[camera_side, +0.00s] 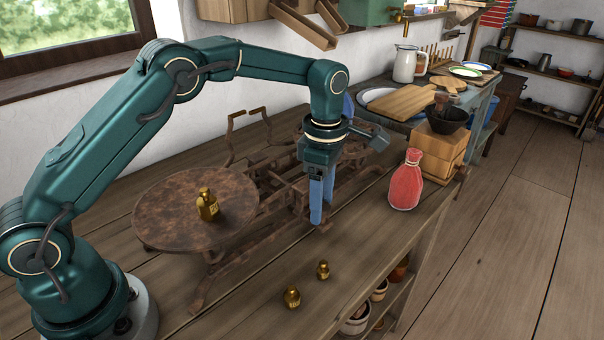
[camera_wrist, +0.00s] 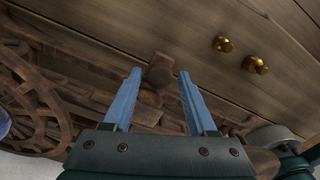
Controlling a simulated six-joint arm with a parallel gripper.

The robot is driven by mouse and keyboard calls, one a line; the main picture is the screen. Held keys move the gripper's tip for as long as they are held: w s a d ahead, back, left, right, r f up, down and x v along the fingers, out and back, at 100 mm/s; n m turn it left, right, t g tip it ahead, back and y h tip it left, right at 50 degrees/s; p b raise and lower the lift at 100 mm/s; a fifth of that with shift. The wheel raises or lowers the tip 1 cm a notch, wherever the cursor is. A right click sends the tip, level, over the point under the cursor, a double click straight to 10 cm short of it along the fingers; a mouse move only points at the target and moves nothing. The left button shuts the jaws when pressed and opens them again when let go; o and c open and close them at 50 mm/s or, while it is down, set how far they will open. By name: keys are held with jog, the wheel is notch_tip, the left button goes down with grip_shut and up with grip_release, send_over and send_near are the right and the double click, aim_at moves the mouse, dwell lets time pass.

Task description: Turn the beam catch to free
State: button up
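The balance scale (camera_side: 232,262) has a rusty brown iron frame, with a round plate (camera_side: 165,205) on its left. My gripper (camera_side: 320,212) points down at the front of the scale's right part, its blue fingers apart. In the wrist view my gripper (camera_wrist: 157,75) is open. A blocky brown piece (camera_wrist: 160,72), seemingly the beam catch, shows between and just beyond its fingertips. I cannot tell whether the fingers touch it, or which way it is set. In the side view the fingers largely hide that spot.
A brass weight (camera_side: 207,205) stands on the round plate. Two more brass weights (camera_side: 292,298) (camera_side: 323,269) stand on the bench in front. A red cloth bag (camera_side: 406,181) and a wooden coffee grinder (camera_side: 438,148) stand to the right.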

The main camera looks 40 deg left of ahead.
grip_shut()
jog(key=shift+m, duration=0.3)
jog(key=m, duration=0.3)
jog(key=shift+m, duration=2.5)
jog(key=shift+o, duration=2.2)
grip_release()
